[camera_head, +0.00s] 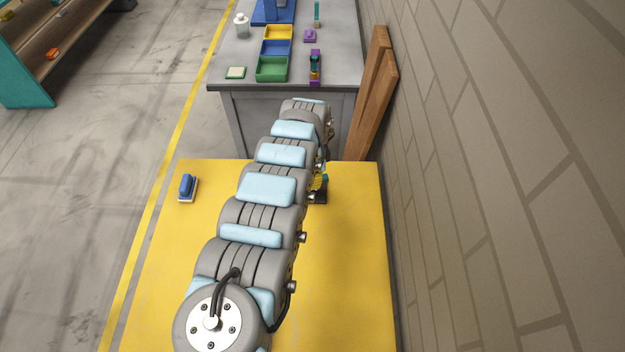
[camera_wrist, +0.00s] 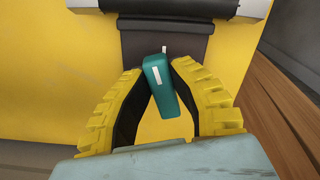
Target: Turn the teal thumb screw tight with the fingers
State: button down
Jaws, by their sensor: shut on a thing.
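The teal thumb screw (camera_wrist: 161,88) shows in the middle of the wrist view as a tapered teal piece with a white mark on its face, tilted slightly. My gripper (camera_wrist: 157,72) has yellow ribbed fingers with dark inner faces, one on each side of the screw, and is shut on it. In the head view my gripper (camera_head: 319,183) shows only as a bit of yellow beside my arm; the screw is hidden there.
A blue item (camera_head: 187,187) lies at the left of the yellow table top (camera_head: 345,270). Behind stands a grey bench (camera_head: 340,30) with a green tray (camera_head: 272,70) and a purple stand (camera_head: 315,68). Wooden boards (camera_head: 375,95) lean by the wall at right.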

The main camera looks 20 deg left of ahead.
jog(key=shift+f+m, duration=0.1)
jog(key=shift+m, duration=0.5)
jog(key=c, duration=0.9)
grip_release()
jog(key=shift+r, duration=6.05)
jog(key=shift+c, duration=0.4)
